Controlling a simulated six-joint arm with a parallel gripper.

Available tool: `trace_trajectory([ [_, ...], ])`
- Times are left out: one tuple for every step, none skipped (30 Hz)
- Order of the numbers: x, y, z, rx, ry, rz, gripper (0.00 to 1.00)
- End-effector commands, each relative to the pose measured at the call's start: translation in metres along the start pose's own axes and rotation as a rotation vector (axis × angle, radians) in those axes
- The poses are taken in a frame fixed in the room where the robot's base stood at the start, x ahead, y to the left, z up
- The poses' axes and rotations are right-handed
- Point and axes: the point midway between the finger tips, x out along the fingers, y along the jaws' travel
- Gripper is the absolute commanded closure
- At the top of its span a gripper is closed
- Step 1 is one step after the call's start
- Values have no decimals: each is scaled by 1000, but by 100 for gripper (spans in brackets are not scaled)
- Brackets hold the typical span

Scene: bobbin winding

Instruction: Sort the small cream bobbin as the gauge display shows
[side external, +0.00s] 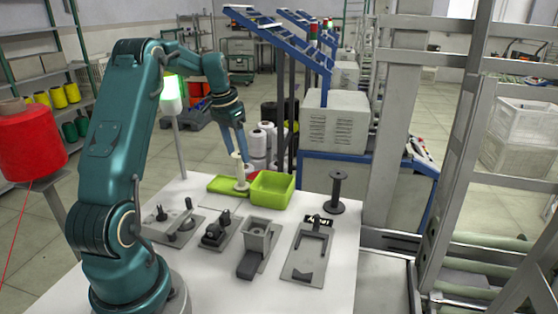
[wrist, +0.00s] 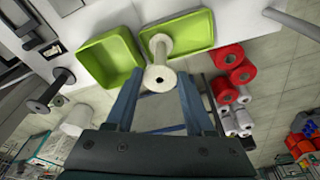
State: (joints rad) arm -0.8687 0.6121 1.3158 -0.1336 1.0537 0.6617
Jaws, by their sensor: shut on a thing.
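The small cream bobbin (side external: 241,173) is upright in my gripper (side external: 240,153). In the wrist view the bobbin (wrist: 160,48) is between the two blue fingers of my gripper (wrist: 161,84), its near flange toward me. Its far end overlaps the shallow green tray (wrist: 200,42); I cannot tell whether it touches the floor. In the side view this tray (side external: 222,184) is left of the deeper green bin (side external: 268,196), which also shows in the wrist view (wrist: 108,88). A small black display with white characters (side external: 319,220) is on the right fixture; I cannot read it surely.
A dark empty bobbin (side external: 338,190) stands right of the bin. Several fixtures, including a grey block with an opening (side external: 257,238), occupy the front of the white table (side external: 210,285). Red and white yarn cones (wrist: 232,88) stand beyond the table edge. A lit green lamp (side external: 171,92) stands behind my arm.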

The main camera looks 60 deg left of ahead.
Motion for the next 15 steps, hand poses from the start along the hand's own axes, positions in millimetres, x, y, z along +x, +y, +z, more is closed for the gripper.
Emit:
trace_trajectory([
  [2,0,0,0,-1,1,83],
  [2,0,1,0,-1,1,83],
  [3,0,1,0,0,1,83],
  [3,0,1,0,0,0,83],
  [4,0,1,0,0,0,83],
  [4,0,1,0,0,0,83],
  [4,0,1,0,0,0,83],
  [4,0,1,0,0,0,83],
  [4,0,1,0,0,0,83],
  [4,0,1,0,0,0,83],
  [4,0,1,0,0,0,83],
  [4,0,1,0,0,0,83],
  [4,0,1,0,0,0,83],
  [4,0,1,0,0,0,43],
  [3,0,1,0,0,0,27],
])
